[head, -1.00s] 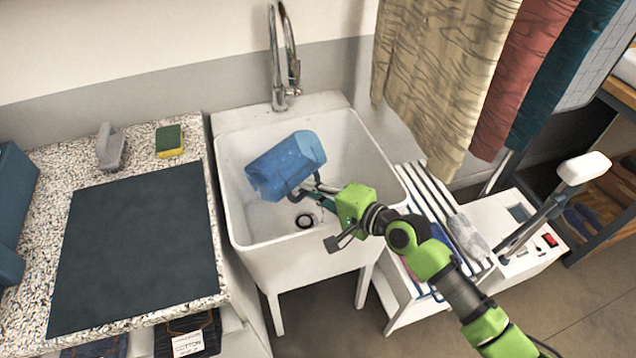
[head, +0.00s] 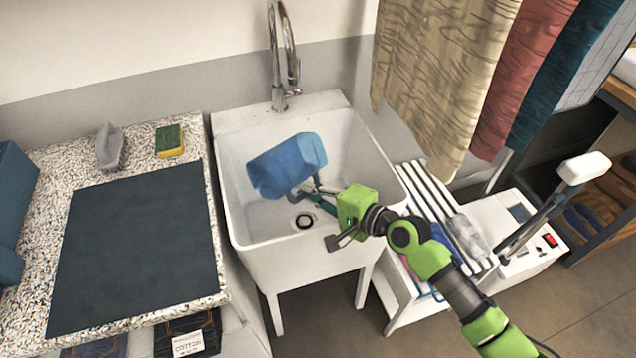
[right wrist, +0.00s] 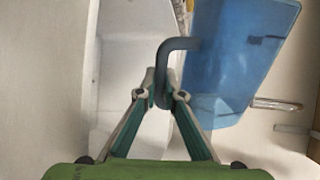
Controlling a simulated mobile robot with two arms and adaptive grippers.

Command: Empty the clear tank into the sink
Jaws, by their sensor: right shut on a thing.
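A blue, see-through tank (head: 287,165) with a dark grey handle is held tilted on its side over the white sink (head: 232,205). It also shows in the right wrist view (right wrist: 240,55), with its handle (right wrist: 166,62) between the fingertips. My right gripper (head: 308,190) is shut on this handle; the gripper also shows in the right wrist view (right wrist: 160,88). The drain (head: 305,221) is uncovered below and right of the tank. I cannot see any liquid flowing or what is inside the tank. My left gripper is not in view.
A chrome faucet (head: 283,60) stands behind the basin. A speckled counter (head: 40,200) with a dark mat, sponge (head: 169,140) and grey brush-like item (head: 109,147) is at left. Hanging cloths (head: 440,80) and a white cart with striped towel and clear object (head: 470,235) are at right.

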